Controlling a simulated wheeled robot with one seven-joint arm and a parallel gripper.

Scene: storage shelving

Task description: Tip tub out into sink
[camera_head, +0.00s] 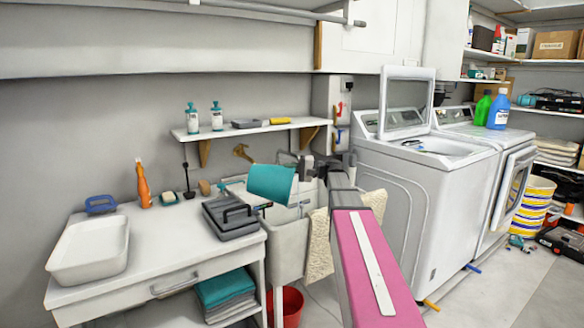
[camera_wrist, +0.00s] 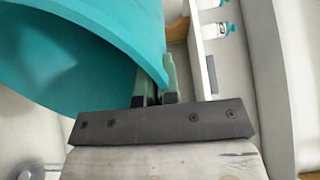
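The teal tub (camera_head: 270,183) is in the air above the white sink (camera_head: 287,250), tilted. In the wrist view the tub (camera_wrist: 100,30) fills the upper left, its curved rim close to my fingers. My gripper (camera_head: 306,168) is at the tub's right side in the head view. In the wrist view my gripper's fingers (camera_wrist: 155,80) are close together at the rim and look shut on the tub's wall. The tub's contents, if any, cannot be made out. The sink's inside is mostly hidden.
A wall shelf (camera_head: 250,128) with bottles hangs behind. The counter (camera_head: 165,240) left of the sink holds a dark grey case (camera_head: 230,217), a white basin (camera_head: 88,250) and an orange bottle (camera_head: 143,185). A cream towel (camera_head: 319,245) hangs at the sink's right. A washer (camera_head: 425,180) stands further right.

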